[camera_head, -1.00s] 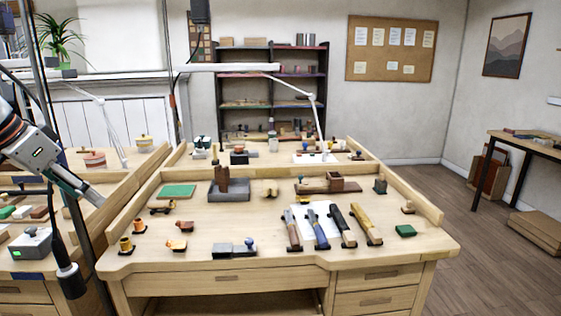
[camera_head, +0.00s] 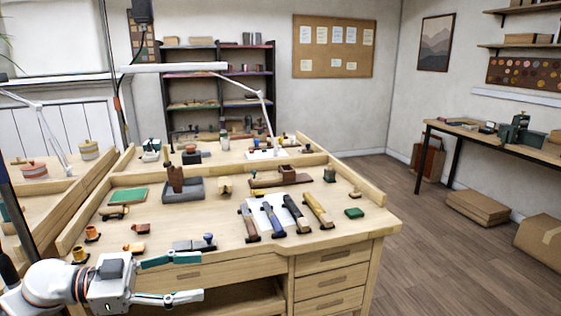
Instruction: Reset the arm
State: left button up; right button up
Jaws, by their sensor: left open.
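My left arm comes in at the lower left, in front of the wooden workbench (camera_head: 225,262). Its gripper (camera_head: 190,278) points right, with its two teal-and-grey fingers spread apart and nothing between them. It is in front of the bench's drawer front, below the near edge of the bench top in the picture. My right gripper is not in view.
Several hammer-like tools (camera_head: 286,213) lie on the bench top, with a green mat (camera_head: 128,197) and a grey tray (camera_head: 196,188) at the left. A side table (camera_head: 468,133) stands at the right.

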pick_arm(q)
notch_tip(320, 180, down, 16)
jog(key=n+t+y, duration=0.7)
jog(key=n+t, duration=0.3)
jog(key=t, duration=0.1)
jog(key=s+f+n+g+y, duration=0.1)
jog(key=s+f+g+y, duration=0.1)
jog(key=s+f, duration=0.6)
jog(key=s+f+n+g+y, duration=0.1)
jog(key=s+f+g+y, duration=0.2)
jog(key=s+f, duration=0.6)
notch_tip(320, 180, down, 6)
jog(key=shift+a+r+g+y, duration=0.2)
jog(key=shift+a+g+y, duration=0.1)
jog(key=shift+y, duration=0.2)
